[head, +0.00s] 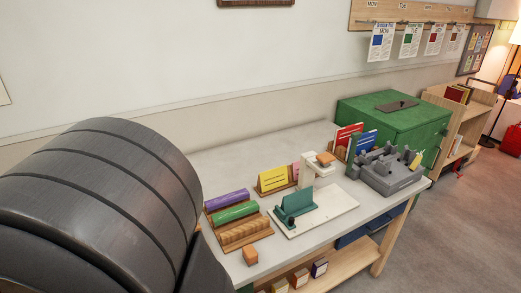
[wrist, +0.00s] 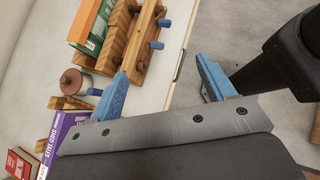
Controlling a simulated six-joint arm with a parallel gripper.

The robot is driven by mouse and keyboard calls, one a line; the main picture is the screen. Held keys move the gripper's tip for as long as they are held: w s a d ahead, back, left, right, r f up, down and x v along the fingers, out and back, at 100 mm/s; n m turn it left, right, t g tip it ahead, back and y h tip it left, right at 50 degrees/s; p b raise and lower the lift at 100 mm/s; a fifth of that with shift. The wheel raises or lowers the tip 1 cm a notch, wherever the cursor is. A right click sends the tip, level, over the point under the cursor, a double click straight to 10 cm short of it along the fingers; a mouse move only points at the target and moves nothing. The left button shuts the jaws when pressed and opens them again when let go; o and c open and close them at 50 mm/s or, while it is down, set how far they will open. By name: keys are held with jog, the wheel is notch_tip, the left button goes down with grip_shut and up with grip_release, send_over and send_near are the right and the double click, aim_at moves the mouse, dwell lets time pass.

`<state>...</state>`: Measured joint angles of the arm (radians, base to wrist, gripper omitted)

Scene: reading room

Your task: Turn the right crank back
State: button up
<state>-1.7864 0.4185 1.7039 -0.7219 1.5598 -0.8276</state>
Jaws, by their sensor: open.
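My gripper (wrist: 165,84) shows in the wrist view with its two blue fingers wide apart and nothing between them. A wooden frame with several blue pegs (wrist: 140,40) stands above and beside the left finger. The left finger overlaps its lower end in the picture; I cannot tell whether they touch. A brown round knob (wrist: 72,81) with a blue peg near it lies further left. Which of these parts is the right crank I cannot tell. In the head view my gripper does not show, and no crank can be made out for sure.
A purple book (wrist: 66,135) and a green and orange book (wrist: 92,27) are near the left finger. In the head view a white table (head: 205,160) bears a grey device (head: 388,172), a teal holder (head: 296,204) and colored rollers; a green cabinet (head: 390,122) stands behind.

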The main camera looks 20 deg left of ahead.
jog(key=c, duration=0.4)
jog(key=shift+w+d+g, duration=0.1)
jog(key=shift+w+g, duration=0.2)
jog(key=shift+w, duration=0.1)
jog(key=w+d+r+m+g+y, duration=0.25)
jog(key=w+g, duration=0.25)
jog(key=w, duration=0.3)
jog(key=w+d+r+m+g+y, duration=0.1)
jog(key=w+d+m+g, duration=0.25)
jog(key=w, duration=0.55)
jog(key=shift+n+g+h, duration=0.25)
jog(key=shift+n, duration=0.05)
jog(key=f, duration=1.7)
jog(key=shift+s+d+f, duration=0.1)
jog(key=shift+d+f, duration=0.15)
jog(key=shift+f, duration=0.05)
